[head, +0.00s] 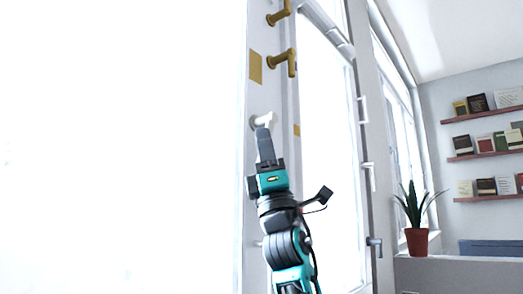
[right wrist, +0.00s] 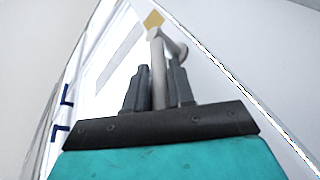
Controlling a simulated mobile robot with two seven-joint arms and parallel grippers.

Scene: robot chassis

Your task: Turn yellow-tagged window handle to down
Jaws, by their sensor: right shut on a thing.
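A pale grey-white window handle (head: 264,119) sits on the white window frame in the head view. My right gripper (head: 265,132) reaches up to it from below and covers most of its lever. In the right wrist view, the handle (right wrist: 157,62) runs between the two fingers of my right gripper (right wrist: 160,74), which is shut on it. A yellow tag (right wrist: 153,19) shows just beyond the handle there. In the head view, one yellow tag (head: 255,67) is above the handle and a smaller one (head: 297,130) is to its right. My left gripper is out of view.
Two brass-coloured handles, an upper one (head: 279,13) and a lower one (head: 284,63), are on the frame above my gripper. More windows with grey handles (head: 370,175) stand to the right. A potted plant (head: 417,242) stands on a ledge below wall shelves (head: 487,152).

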